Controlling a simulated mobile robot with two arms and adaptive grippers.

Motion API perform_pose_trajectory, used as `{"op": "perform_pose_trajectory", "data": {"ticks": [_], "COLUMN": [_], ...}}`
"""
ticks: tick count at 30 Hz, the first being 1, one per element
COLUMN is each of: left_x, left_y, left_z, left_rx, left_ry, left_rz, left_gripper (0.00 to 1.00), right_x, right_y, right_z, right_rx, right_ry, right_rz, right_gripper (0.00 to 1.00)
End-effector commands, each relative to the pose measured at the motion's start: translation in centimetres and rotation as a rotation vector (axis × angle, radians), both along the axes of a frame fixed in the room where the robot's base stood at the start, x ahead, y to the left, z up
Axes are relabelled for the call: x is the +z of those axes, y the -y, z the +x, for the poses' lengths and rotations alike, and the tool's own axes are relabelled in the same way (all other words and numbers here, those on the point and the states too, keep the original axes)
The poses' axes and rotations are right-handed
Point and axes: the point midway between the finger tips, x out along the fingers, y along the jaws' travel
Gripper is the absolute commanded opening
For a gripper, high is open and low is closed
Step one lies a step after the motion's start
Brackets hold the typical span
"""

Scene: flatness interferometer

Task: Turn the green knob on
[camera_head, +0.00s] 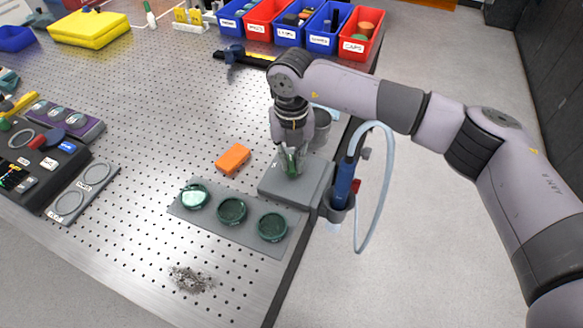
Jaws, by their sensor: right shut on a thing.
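My right gripper (291,163) points down over the right part of the table. Its fingers are shut on a small greenish thing (290,158), mostly hidden between them; I cannot tell whether this is the green knob. The fingertips are at or just above the top of a flat grey block (313,187); I cannot tell whether they touch it. A small green round piece (5,124) shows at the left edge, by a dark device (40,160); it is too small to identify. My left gripper is out of view.
A grey plate (253,236) with three dark green round discs lies in front of the block. An orange box (233,159) lies left of it. A blue tool (343,184) with a hose hangs at the table's right edge. Red and blue bins (361,33) stand behind.

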Motion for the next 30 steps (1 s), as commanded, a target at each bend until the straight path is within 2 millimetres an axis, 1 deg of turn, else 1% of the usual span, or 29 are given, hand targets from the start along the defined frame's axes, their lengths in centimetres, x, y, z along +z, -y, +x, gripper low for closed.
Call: {"op": "perform_pose_trajectory", "data": {"ticks": [1, 12, 21, 30], "left_x": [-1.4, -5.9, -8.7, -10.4], "left_y": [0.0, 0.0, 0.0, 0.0], "left_z": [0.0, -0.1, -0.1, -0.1], "left_rx": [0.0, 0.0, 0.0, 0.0], "left_ry": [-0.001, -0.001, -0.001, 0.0], "left_rz": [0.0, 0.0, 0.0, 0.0], "left_gripper": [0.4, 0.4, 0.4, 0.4], "right_x": [-0.6, -0.5, -0.3, -0.1], "right_y": [0.0, 0.0, 0.0, 0.0], "right_z": [0.1, 0.1, 0.1, 0.1], "right_rx": [0.045, 0.396, 0.676, 0.905], "right_ry": [0.005, 0.004, 0.004, 0.004], "right_rz": [0.002, 0.0, 0.0, 0.0], "right_gripper": [0.0, 0.0, 0.0, 0.0]}}
